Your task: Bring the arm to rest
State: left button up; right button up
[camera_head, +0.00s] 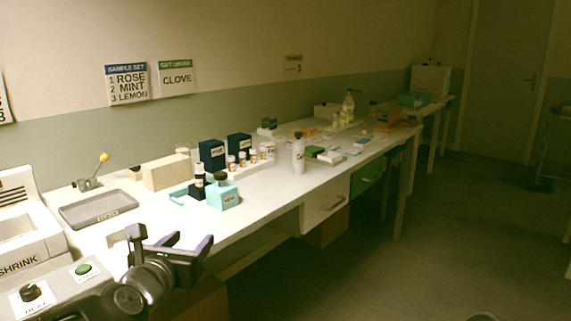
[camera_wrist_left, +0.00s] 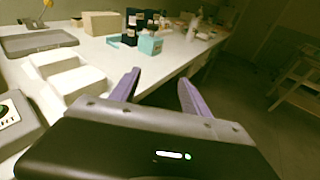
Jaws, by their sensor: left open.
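My left gripper (camera_head: 190,243) is open and empty, held over the front edge of the white bench at the near left of the head view. In the left wrist view its two purple fingers (camera_wrist_left: 157,90) stand apart with nothing between them. My right gripper is in neither view.
A grey tray (camera_head: 98,207) lies on the bench behind the gripper. The shrink machine (camera_head: 22,235) and a control box with a green button (camera_head: 84,268) are close at the left. Dark boxes (camera_head: 212,155) and several small bottles stand farther back. Open floor (camera_head: 400,270) lies to the right.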

pick_arm(q)
jog(key=s+d+f+m+g+h, duration=0.1)
jog(key=d+f+m+g, duration=0.2)
jog(key=f+m, duration=1.1)
jog(key=s+d+f+m+g, duration=0.2)
jog(key=d+f+m+g, duration=0.1)
jog(key=f+m, duration=1.05)
jog(key=s+d+f+m+g+h+p, duration=0.1)
jog(key=s+d+f+m+g, duration=0.3)
jog(key=s+f, duration=0.95)
jog(key=s+d+f+m+g+h, duration=0.1)
jog(key=s+f+g, duration=0.4)
jog(key=s+f, duration=0.85)
notch_tip(320, 180, up, 16)
jog(key=w+p, duration=0.1)
jog(key=p, duration=1.5)
jog(key=shift+w, duration=0.25)
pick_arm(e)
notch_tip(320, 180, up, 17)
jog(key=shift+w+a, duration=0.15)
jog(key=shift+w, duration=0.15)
pick_arm(q)
jog(key=shift+d, duration=0.1)
